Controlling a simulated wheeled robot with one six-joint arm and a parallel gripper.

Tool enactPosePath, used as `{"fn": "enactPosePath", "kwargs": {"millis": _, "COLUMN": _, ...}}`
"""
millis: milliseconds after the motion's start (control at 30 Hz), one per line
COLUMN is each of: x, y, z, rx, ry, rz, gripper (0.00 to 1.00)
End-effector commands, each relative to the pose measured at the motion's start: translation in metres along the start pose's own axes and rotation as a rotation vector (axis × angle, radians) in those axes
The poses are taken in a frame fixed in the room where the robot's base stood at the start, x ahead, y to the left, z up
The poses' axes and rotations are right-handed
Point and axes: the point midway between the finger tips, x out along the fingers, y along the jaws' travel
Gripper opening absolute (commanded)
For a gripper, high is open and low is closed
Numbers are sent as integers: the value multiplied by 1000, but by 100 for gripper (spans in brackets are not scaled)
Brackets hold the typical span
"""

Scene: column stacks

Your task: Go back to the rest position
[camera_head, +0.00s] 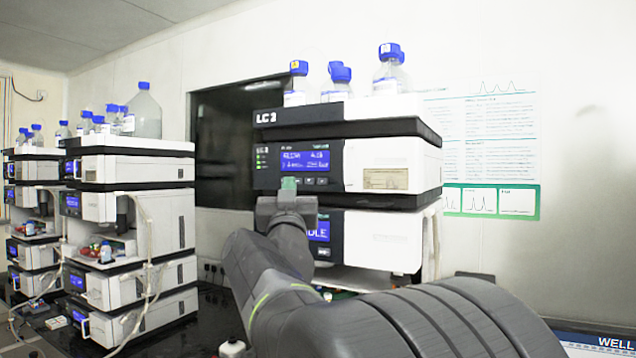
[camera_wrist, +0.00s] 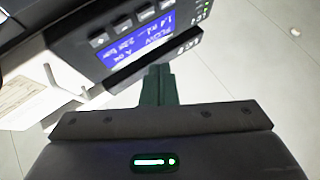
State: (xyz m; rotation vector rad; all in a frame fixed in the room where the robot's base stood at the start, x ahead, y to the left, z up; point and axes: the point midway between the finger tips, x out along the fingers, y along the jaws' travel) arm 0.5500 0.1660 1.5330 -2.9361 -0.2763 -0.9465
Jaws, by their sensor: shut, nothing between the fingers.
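My gripper (camera_head: 288,186) is raised in front of the LC 2 stack (camera_head: 385,165), at the lower edge of its upper module. Its short green fingers are together with nothing between them. In the wrist view the green fingers (camera_wrist: 159,84) show closed, close to the module's black front panel (camera_wrist: 120,40) with a blue display and a row of buttons. I cannot tell whether the fingertips touch the panel. My arm covers the lower part of the stack in the head view.
Blue-capped bottles (camera_head: 391,72) stand on top of the LC 2 stack. More instrument stacks (camera_head: 130,210) with bottles and hanging tubing stand at the left on a dark bench. A poster (camera_head: 480,150) is on the right wall. The space left of my gripper, before the dark window (camera_head: 225,140), looks clear.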

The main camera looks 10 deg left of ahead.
Motion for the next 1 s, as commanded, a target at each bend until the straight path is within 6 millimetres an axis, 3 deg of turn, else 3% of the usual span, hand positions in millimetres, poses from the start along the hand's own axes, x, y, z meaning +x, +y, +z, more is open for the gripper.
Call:
{"fn": "enactPosePath", "kwargs": {"millis": 367, "x": 11, "y": 9, "z": 10, "rx": -3, "ry": -1, "rz": 2, "gripper": 0}}
{"fn": "enactPosePath", "kwargs": {"millis": 567, "x": 17, "y": 9, "z": 6, "rx": 0, "ry": -2, "rz": -1, "gripper": 0}}
{"fn": "enactPosePath", "kwargs": {"millis": 733, "x": -8, "y": -8, "z": -8, "rx": 3, "ry": 0, "rz": -4, "gripper": 0}}
{"fn": "enactPosePath", "kwargs": {"millis": 1000, "x": -25, "y": -19, "z": -19, "rx": 1, "ry": 0, "rz": -1, "gripper": 0}}
